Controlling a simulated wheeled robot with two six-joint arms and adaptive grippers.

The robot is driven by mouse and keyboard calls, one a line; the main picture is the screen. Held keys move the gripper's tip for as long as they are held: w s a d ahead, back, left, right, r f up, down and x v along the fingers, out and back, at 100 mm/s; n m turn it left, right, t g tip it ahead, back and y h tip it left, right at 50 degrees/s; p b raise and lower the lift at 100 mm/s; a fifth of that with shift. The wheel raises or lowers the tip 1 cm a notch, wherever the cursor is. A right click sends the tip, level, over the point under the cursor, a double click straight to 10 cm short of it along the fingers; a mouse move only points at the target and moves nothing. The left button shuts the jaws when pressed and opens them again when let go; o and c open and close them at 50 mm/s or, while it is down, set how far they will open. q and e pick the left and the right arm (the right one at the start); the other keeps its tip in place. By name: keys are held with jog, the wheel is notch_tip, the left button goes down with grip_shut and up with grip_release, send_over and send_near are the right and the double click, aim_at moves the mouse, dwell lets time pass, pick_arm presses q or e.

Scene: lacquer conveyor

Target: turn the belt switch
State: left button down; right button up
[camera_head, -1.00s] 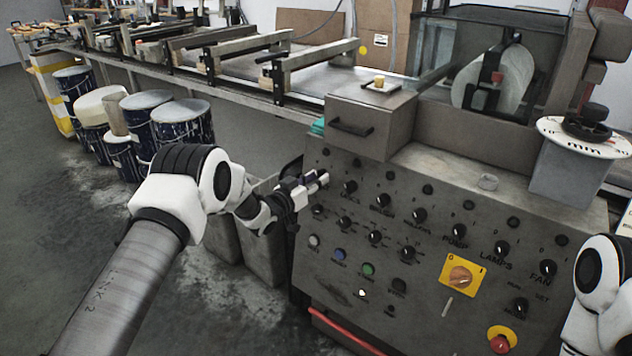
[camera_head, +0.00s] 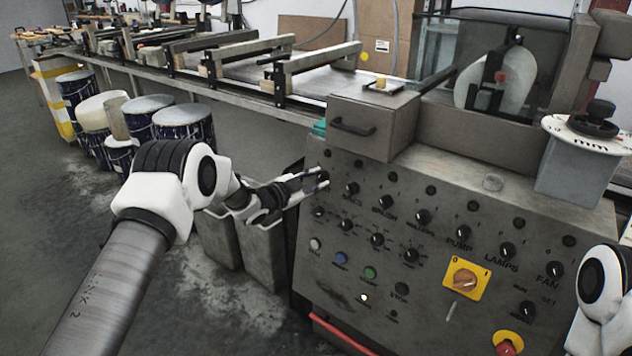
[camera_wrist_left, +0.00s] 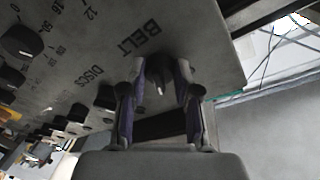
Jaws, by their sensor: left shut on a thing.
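The belt switch (camera_wrist_left: 159,72) is a dark round knob with a pale mark, beside the printed word BELT in the left wrist view. It sits between the two fingers of my left gripper (camera_wrist_left: 158,92), which is shut on it. In the head view my left gripper (camera_head: 322,182) reaches the upper left corner of the grey control panel (camera_head: 330,255), and its fingertips hide the switch there. My right arm shows at the right edge of the head view, but its gripper is out of the picture.
The discs knob (camera_head: 352,188) is the close neighbour to the right, with several more knobs beyond it. A box with a handle (camera_head: 352,128) stands above the panel's left end. Grey bins (camera_head: 262,255) stand left of the panel. Paint buckets (camera_head: 184,121) stand farther back.

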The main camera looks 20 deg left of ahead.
pick_arm(q)
jog(key=shift+m, duration=0.4)
jog(key=c, duration=0.8)
grip_release()
jog(key=v, duration=1.2)
